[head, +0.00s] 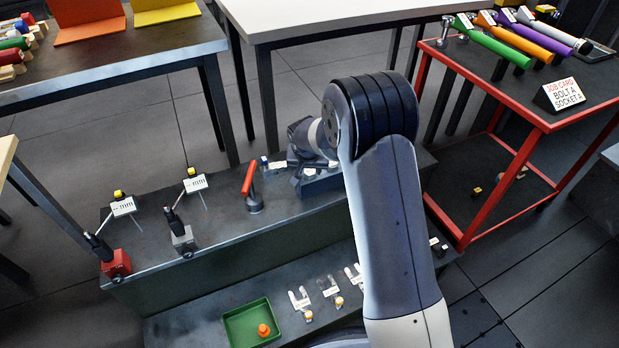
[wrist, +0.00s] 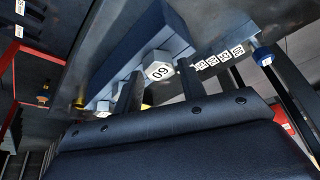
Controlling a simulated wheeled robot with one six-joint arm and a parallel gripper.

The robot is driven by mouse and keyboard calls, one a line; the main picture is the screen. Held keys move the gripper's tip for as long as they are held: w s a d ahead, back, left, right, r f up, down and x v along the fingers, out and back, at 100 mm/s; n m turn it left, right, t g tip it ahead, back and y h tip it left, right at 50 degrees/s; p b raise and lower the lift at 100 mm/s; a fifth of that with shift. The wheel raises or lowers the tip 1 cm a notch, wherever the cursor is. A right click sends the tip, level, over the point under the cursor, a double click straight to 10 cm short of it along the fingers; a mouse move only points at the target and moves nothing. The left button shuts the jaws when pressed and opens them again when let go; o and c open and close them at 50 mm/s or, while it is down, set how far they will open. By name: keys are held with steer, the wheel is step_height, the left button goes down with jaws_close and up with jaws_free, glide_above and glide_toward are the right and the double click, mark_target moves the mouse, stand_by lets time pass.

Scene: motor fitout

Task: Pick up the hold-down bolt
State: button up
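In the wrist view a grey hex bolt head marked with digits that read as 60 or 09 (wrist: 158,69) sits at the edge of a blue-grey block (wrist: 140,38). Another hex bolt head (wrist: 103,107) shows on the same block, lower left. Which one is the hold-down bolt I cannot tell. My gripper (wrist: 160,70) is open, its two dark fingers apart with the marked head between them in the picture. I see no clear contact with either finger. In the head view the block (head: 322,183) shows beside my wrist, and my fingers are hidden.
A red-handled tool (head: 250,180) stands on the dark bench (head: 235,235), left of the block. A green tray (head: 236,324) holding an orange piece lies on the lower shelf. A red-framed cart (head: 548,122) with coloured-handled tools and a job card (head: 563,94) stands right.

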jaws_close()
stand_by(0.4)
